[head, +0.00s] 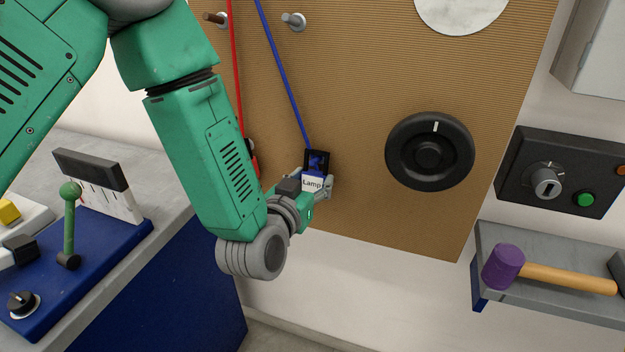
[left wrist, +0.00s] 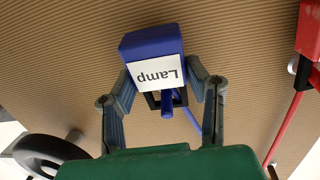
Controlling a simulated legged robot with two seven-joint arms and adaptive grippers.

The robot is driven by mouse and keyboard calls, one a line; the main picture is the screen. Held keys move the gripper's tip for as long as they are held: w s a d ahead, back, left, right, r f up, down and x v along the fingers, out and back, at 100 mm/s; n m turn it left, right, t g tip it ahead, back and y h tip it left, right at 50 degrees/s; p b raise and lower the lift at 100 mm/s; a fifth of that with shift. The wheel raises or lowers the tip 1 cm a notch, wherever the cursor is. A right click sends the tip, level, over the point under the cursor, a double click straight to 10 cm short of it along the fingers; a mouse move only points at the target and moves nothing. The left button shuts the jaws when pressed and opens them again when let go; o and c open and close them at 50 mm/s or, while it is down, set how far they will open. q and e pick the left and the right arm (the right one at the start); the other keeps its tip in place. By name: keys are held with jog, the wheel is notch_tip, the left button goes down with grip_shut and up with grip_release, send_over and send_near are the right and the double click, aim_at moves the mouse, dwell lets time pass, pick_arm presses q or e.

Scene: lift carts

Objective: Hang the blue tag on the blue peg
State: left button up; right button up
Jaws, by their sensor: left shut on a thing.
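The blue tag (head: 318,168) has a white label reading "Lamp" and hangs from a blue cord (head: 285,80) that runs up out of the head view. My left gripper (head: 316,185) is shut on the tag, in front of the lower part of the brown ribbed board. In the left wrist view, the blue tag (left wrist: 150,42) sits between the two fingers of the left gripper (left wrist: 165,78), with a dark square frame behind the label. My right gripper is not in view.
A grey peg (head: 293,20) and a brown-tipped peg (head: 216,18) stick out near the board's top. A red cord (head: 236,75) hangs left of the blue one. A black dial (head: 430,152) is on the board's right. A shelf at right holds a purple-headed mallet (head: 503,266).

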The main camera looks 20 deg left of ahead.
pick_arm(q)
jog(key=o, duration=1.2)
jog(key=shift+o, duration=0.2)
jog(key=shift+s, duration=0.4)
jog(key=s, duration=0.6)
jog(key=s+a+f+g+b, duration=0.1)
jog(key=s+a+f+g, duration=0.15)
jog(key=f, duration=0.45)
jog(key=s+a+f+g, duration=0.1)
jog(key=s+f+g, duration=0.25)
jog(key=f, duration=0.35)
jog(key=s+a+f+g+b, duration=0.1)
jog(key=s+f+g, duration=0.1)
jog(key=s+f, duration=0.3)
jog(key=s+a+f+g+b, duration=0.1)
jog(key=s+a+f+g, duration=0.2)
jog(key=s+f, duration=0.3)
jog(key=s+a+f+g+y, duration=0.1)
jog(key=s+a+f+g, duration=0.2)
jog(key=s, duration=0.7)
notch_tip(320, 180, down, 4)
jog(key=shift+s+a+f+g+b, duration=0.15)
jog(key=shift+s+a+g+b, duration=0.25)
jog(key=shift+g, duration=0.7)
